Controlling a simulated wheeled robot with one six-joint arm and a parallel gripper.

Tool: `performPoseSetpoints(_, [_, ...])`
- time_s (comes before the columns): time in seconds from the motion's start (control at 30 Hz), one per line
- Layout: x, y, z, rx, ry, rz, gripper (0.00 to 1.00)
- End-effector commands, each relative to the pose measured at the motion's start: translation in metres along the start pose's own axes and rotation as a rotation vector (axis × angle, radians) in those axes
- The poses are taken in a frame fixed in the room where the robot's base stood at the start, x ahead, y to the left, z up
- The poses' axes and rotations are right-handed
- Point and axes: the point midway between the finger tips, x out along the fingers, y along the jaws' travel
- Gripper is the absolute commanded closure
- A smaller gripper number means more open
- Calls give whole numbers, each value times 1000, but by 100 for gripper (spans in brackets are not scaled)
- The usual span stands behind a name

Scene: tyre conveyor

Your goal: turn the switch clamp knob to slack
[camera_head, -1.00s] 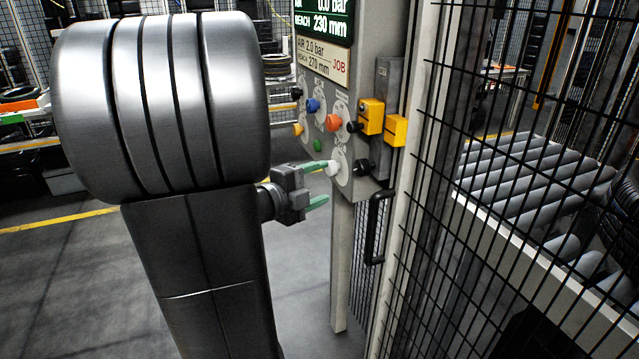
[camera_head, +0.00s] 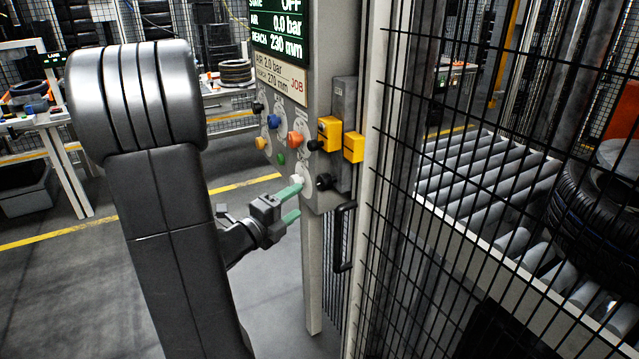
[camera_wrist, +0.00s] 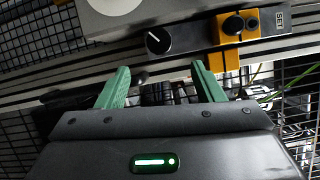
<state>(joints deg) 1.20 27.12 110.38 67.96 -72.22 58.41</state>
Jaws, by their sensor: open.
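The control post (camera_head: 318,65) carries a screen and several coloured knobs. A black knob (camera_head: 324,181) sticks out low on its side, beside a white knob (camera_head: 297,180). In the wrist view a black knob (camera_wrist: 158,41) with a white pointer line sits on a dark rail, beyond the fingertips. No label shows which is the switch clamp knob. My gripper (camera_head: 296,202) is open and empty, its green fingers pointing at the lower panel. In the wrist view my gripper (camera_wrist: 160,70) has its fingers wide apart, touching no knob that I can see.
Yellow blocks (camera_head: 329,133) with a black knob sit above on the post's side. A black handle (camera_head: 344,238) and a mesh fence (camera_head: 440,250) stand to the right. Behind the fence a tyre (camera_head: 600,225) lies on a roller conveyor (camera_head: 480,180). Open floor lies left.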

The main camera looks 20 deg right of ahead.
Motion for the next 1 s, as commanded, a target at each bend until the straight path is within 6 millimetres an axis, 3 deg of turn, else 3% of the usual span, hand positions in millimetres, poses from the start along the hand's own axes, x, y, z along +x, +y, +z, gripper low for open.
performPoseSetpoints(0.3, [65,-2,-1,-2,4,1,39])
performPoseSetpoints(0.5, [92,-1,0,0,2,1,39])
performPoseSetpoints(0.93, [102,0,0,-1,0,1,39])
performPoseSetpoints(1.0, [102,0,0,-1,0,1,52])
